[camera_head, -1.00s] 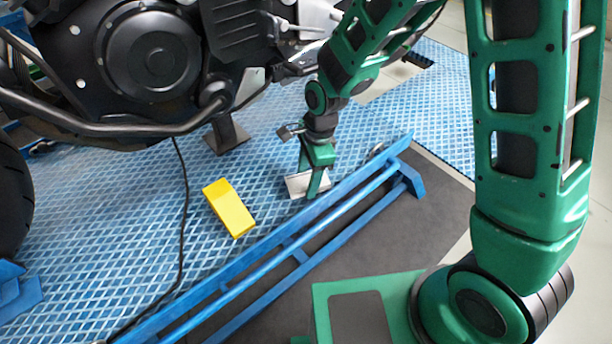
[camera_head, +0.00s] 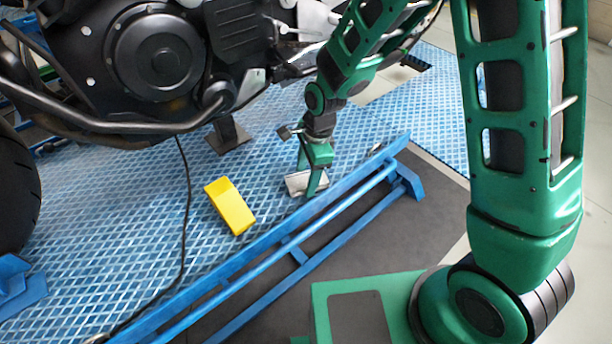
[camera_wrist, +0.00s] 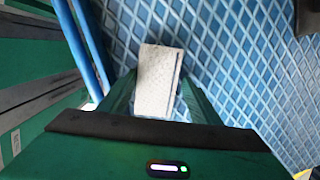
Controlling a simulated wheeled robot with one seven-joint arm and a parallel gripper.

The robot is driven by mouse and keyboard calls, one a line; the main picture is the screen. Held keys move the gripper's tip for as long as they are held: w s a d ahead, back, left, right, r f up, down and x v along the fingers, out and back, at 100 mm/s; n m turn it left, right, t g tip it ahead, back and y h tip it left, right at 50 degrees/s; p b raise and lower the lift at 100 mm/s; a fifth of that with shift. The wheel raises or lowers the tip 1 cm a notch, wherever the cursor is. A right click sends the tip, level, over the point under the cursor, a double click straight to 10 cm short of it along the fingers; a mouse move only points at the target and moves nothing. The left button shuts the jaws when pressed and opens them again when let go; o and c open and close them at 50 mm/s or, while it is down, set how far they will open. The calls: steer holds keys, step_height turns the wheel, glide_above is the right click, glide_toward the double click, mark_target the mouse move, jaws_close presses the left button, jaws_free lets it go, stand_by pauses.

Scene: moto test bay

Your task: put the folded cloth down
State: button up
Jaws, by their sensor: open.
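The folded cloth (camera_head: 296,184) is a small pale grey-white rectangle on the blue diamond-patterned platform, just behind the blue rail. In the wrist view the cloth (camera_wrist: 157,80) lies ahead of and between my green fingers. My gripper (camera_head: 312,188) points down at the cloth, with its fingers low around it; it also shows in the wrist view (camera_wrist: 158,100). The jaws are open. The cloth's near end is partly hidden by my gripper in the wrist view.
A yellow block (camera_head: 230,206) lies on the platform to the left. A blue rail frame (camera_head: 290,246) runs along the platform's near edge. A motorcycle (camera_head: 150,60) stands behind, with a black cable (camera_head: 187,200) trailing down. Platform between the block and cable is clear.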

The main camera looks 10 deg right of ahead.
steer(key=shift+s+a+f, duration=0.1)
steer(key=shift+s+f, duration=0.35)
steer(key=shift+s, duration=0.25)
steer(key=shift+w+r+g, duration=0.25)
steer(key=shift+r+g, duration=0.05)
step_height(320, 180, up, 12)
steer(key=d, duration=0.2)
steer(key=shift+w+r, duration=0.15)
steer(key=shift+w, duration=0.3)
steer(key=shift+d, duration=0.1)
steer(key=s+d+r+n+h, duration=0.1)
steer(key=s+d+r+n, duration=0.15)
steer(key=d, duration=0.75)
steer(key=s+d+r+n+h, duration=0.15)
steer(key=d+r, duration=0.25)
steer(key=d, duration=0.6)
steer(key=s+d+r+n, duration=0.1)
steer(key=s+d+n, duration=0.1)
steer(key=s+d, duration=0.4)
steer(key=s+d+r+n, duration=0.1)
steer(key=s+d+n, duration=0.2)
steer(key=s+d, duration=0.4)
steer(key=s+y, duration=0.1)
steer(key=s, duration=0.3)
steer(key=shift+r, duration=0.15)
